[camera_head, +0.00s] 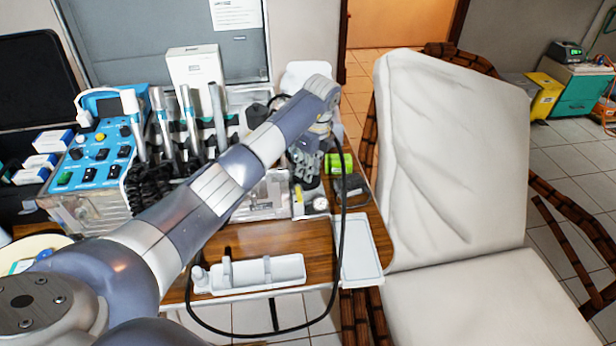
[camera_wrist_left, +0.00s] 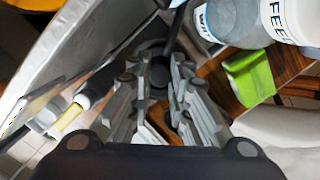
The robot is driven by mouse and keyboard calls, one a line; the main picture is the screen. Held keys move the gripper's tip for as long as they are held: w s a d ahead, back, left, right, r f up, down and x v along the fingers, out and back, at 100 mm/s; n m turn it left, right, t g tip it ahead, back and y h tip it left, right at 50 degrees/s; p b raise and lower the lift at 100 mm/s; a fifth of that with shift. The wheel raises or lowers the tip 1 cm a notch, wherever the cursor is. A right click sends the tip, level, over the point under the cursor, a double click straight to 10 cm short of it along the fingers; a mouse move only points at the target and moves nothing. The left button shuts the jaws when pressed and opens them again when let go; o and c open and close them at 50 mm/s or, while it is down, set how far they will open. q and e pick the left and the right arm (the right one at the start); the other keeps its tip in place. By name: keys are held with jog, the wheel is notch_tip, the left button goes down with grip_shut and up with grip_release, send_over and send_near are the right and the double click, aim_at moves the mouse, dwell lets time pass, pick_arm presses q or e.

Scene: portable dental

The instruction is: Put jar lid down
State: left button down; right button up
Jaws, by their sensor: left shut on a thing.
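My left gripper (camera_head: 308,165) reaches down over the right part of the wooden table, with its fingers pointing down. In the left wrist view my left gripper (camera_wrist_left: 155,95) is shut on a dark round thing, which looks like the jar lid (camera_wrist_left: 158,76), between the far ends of its fingers. In the head view the lid is hidden or too small to make out. I cannot tell whether the lid touches anything beneath it. My right gripper is not in view.
A green box (camera_head: 338,163) stands right of the gripper; it also shows in the left wrist view (camera_wrist_left: 248,77). A white lettered container (camera_wrist_left: 290,20) is close by. White trays (camera_head: 360,250) (camera_head: 255,274) lie near the front. Bare wood (camera_head: 270,238) lies behind the front tray. A white chair (camera_head: 450,150) stands right.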

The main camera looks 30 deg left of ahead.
aim_at(313, 180)
pick_arm(q)
notch_tip(313, 180, down, 3)
jog(key=shift+f, duration=0.2)
jog(key=shift+f, duration=0.15)
jog(key=c, duration=1.5)
grip_release()
jog(key=shift+r, duration=0.25)
jog(key=r, duration=0.4)
jog(key=d+r, duration=0.1)
jog(key=r, duration=0.3)
jog(key=r+b, duration=0.1)
jog(key=r, duration=0.2)
jog(key=shift+s+d+r, duration=0.15)
jog(key=shift+d+r, duration=0.25)
